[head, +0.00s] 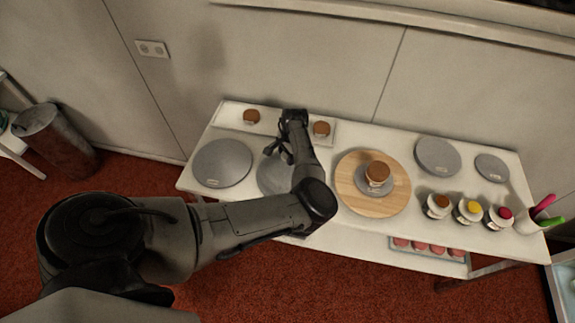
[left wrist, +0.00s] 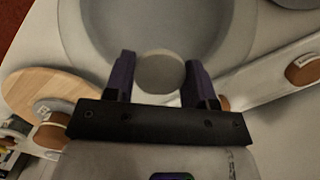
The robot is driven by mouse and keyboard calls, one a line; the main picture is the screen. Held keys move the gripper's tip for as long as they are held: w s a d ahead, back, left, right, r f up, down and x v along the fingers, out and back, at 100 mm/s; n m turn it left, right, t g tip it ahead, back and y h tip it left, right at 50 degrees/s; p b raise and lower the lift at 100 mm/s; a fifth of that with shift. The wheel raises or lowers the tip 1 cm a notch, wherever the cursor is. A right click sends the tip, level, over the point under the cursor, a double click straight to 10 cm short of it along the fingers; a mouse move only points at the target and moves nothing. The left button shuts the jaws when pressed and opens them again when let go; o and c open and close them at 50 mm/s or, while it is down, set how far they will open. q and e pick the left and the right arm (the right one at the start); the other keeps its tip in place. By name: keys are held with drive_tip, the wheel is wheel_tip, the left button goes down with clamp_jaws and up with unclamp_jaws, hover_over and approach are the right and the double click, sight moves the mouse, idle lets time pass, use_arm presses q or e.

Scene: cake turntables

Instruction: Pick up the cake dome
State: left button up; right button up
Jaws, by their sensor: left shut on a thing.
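The cake dome (head: 272,180) is a pale, grey, round cover on the table, left of the wooden board. My left gripper (head: 280,153) is over it, pointing down, with the arm reaching in from the left. In the left wrist view the dome (left wrist: 108,30) fills the top middle, and its round light knob (left wrist: 160,73) sits between the two fingers of my left gripper (left wrist: 160,80). The gripper is shut on the knob. Part of the dome is hidden by my arm, and I cannot tell whether it is off the table. My right gripper is not in view.
A grey turntable (head: 222,163) stands close left of the dome. The wooden board (head: 350,205) with a small cake (head: 377,174) is to its right. A white tray (head: 232,110) with small cakes lies behind. Several jars (head: 468,210) and turntables (head: 437,156) stand at the right.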

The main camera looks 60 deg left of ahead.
use_arm(q)
drive_tip(key=c, duration=0.6)
drive_tip(key=shift+r, duration=0.15)
